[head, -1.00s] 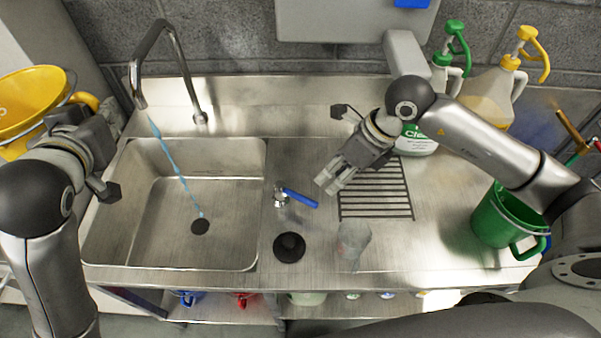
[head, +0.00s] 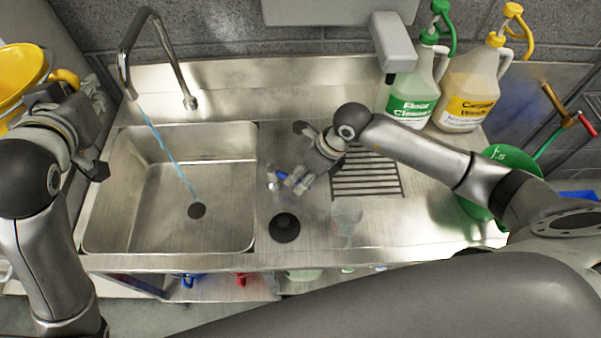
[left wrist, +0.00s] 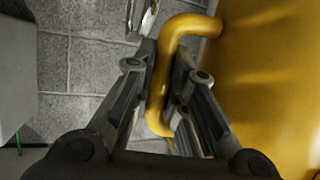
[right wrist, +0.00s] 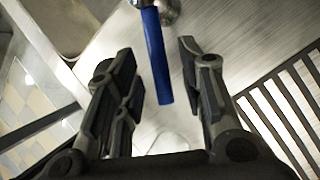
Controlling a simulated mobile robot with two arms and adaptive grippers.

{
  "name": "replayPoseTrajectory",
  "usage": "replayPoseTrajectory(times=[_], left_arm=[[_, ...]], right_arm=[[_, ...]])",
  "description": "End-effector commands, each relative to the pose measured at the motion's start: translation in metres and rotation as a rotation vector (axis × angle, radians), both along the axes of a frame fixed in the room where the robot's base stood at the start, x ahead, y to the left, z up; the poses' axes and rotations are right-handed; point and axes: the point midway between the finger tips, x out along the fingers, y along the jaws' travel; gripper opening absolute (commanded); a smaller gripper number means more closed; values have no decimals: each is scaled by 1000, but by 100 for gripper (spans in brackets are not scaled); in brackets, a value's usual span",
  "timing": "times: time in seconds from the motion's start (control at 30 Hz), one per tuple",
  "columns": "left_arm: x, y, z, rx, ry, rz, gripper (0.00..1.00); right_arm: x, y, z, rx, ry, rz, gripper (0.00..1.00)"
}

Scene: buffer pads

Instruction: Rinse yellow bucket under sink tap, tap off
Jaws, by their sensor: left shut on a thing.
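The yellow bucket (head: 20,78) is at the far left in the head view, beside the sink (head: 170,228). My left gripper (head: 92,125) is shut on its yellow handle, which shows between the fingers in the left wrist view (left wrist: 163,90). The tap (head: 124,75) arches over the sink and a thin blue stream runs from it to the drain (head: 196,210). The blue tap lever (head: 281,175) stands on the counter right of the sink. My right gripper (right wrist: 160,80) is open, with the lever (right wrist: 155,55) between its fingers, not visibly clamped.
A black round plug (head: 285,227) and a clear cup (head: 346,214) stand on the counter. A drain grid (head: 368,180) lies to the right. Floor cleaner (head: 408,98) and yellow-labelled jugs (head: 470,95) stand at the back; a green bucket (head: 497,157) is at the right.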

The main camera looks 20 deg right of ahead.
Motion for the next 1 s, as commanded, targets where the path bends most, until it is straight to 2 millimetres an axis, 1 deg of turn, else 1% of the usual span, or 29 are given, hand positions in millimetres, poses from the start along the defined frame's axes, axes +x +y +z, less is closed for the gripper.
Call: replayPoseTrajectory(times=[0.03, 0.37, 0.47, 0.6, 0.67, 1.0], left_arm=[[0, 0, 3, 2, -7, -1, 0], [0, 0, 3, 2, -7, 0, 0], [0, 0, 3, 2, -7, 0, 0], [0, 0, 3, 2, -7, -1, 0], [0, 0, 3, 2, -7, -1, 0], [0, 0, 3, 2, -7, -1, 0]], right_arm=[[0, 1, -2, -1, 1, 0, 36], [1, 2, -5, 0, 0, 1, 36], [1, 2, -5, 0, 0, 1, 25], [1, 2, -5, 0, 0, 0, 7], [1, 2, -5, 0, 0, 0, 0], [1, 2, -5, -1, -1, 0, 0]])
